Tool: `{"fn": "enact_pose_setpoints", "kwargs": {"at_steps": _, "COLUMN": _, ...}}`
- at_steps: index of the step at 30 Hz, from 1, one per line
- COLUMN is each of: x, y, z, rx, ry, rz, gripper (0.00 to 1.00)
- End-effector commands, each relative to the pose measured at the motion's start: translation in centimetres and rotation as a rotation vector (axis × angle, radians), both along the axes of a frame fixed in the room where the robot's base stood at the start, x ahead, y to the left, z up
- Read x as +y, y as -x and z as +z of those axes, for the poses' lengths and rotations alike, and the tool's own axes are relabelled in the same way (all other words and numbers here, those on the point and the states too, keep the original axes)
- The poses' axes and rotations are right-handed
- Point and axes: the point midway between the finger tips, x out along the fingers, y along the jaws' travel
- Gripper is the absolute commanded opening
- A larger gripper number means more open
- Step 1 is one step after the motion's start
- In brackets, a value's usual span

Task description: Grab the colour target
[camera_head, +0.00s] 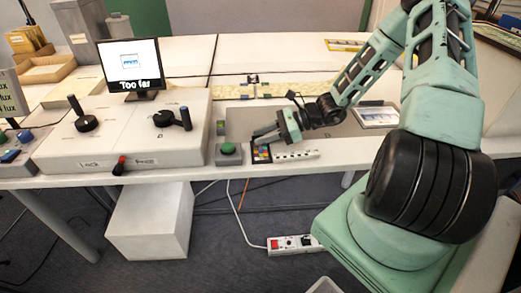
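The colour target (261,154) is a small dark card with bright coloured patches. It lies near the front edge of the white table, just right of the green button box. My gripper (264,137) reaches in from the right, with its dark fingertips just above and behind the colour target in the picture. I cannot tell whether the fingers touch the card, or how far apart they are. The card's coloured face is mostly in view.
A green button box (228,152) stands close left of the card. A white strip (295,155) lies close to its right. A framed panel (376,115) lies farther right. A control console (130,135) and a monitor (130,65) reading "Too far" stand left.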

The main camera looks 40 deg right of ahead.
Motion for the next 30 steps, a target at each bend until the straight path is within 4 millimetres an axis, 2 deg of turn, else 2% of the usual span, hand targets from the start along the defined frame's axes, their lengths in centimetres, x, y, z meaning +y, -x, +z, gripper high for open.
{"fn": "enact_pose_setpoints", "kwargs": {"at_steps": 5, "x": 0.0, "y": 0.0, "z": 0.0, "rx": 0.000, "ry": 0.000, "rz": 0.000, "gripper": 0.29}}
{"fn": "enact_pose_setpoints", "kwargs": {"at_steps": 8, "x": 0.0, "y": 0.0, "z": 0.0, "rx": 0.000, "ry": 0.000, "rz": 0.000, "gripper": 0.04}}
{"fn": "enact_pose_setpoints", "kwargs": {"at_steps": 9, "x": 0.0, "y": 0.0, "z": 0.0, "rx": 0.000, "ry": 0.000, "rz": 0.000, "gripper": 0.00}}
{"fn": "enact_pose_setpoints", "kwargs": {"at_steps": 20, "x": 0.0, "y": 0.0, "z": 0.3, "rx": -0.001, "ry": 0.001, "rz": 0.000, "gripper": 0.00}}
{"fn": "enact_pose_setpoints", "kwargs": {"at_steps": 23, "x": -0.1, "y": 0.0, "z": 1.3, "rx": -0.002, "ry": 0.003, "rz": 0.000, "gripper": 0.00}}
{"fn": "enact_pose_setpoints", "kwargs": {"at_steps": 30, "x": -0.1, "y": 0.0, "z": 6.0, "rx": -0.003, "ry": 0.005, "rz": 0.001, "gripper": 0.00}}
